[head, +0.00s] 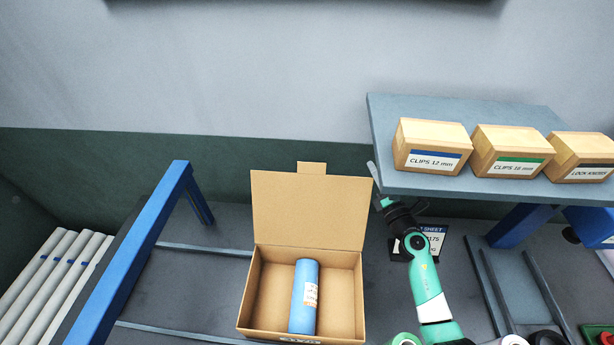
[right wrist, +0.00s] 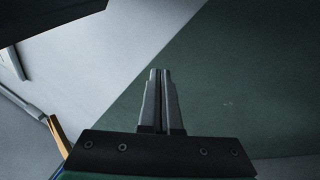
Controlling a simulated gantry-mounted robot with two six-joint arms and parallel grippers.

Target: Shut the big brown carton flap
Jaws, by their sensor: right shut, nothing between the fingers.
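The brown carton (head: 256,285) stands open on the bench in the head view. Its big flap (head: 309,211) is raised at the back, nearly upright, with a small tab on top. A blue cylinder (head: 305,297) with a label lies inside. My right gripper (head: 373,172) is just right of the flap's upper right edge, below the shelf's left end. In the right wrist view its fingers (right wrist: 160,72) are together with nothing between them. A thin tan edge, perhaps the flap, shows at lower left there. My left gripper is not in view.
A grey shelf (head: 384,150) with several clip boxes hangs close above my right arm. A blue frame (head: 130,255) and several white rolls (head: 40,270) are at left. A dark label sheet (head: 436,238) is behind my right arm. Rails lie on the bench.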

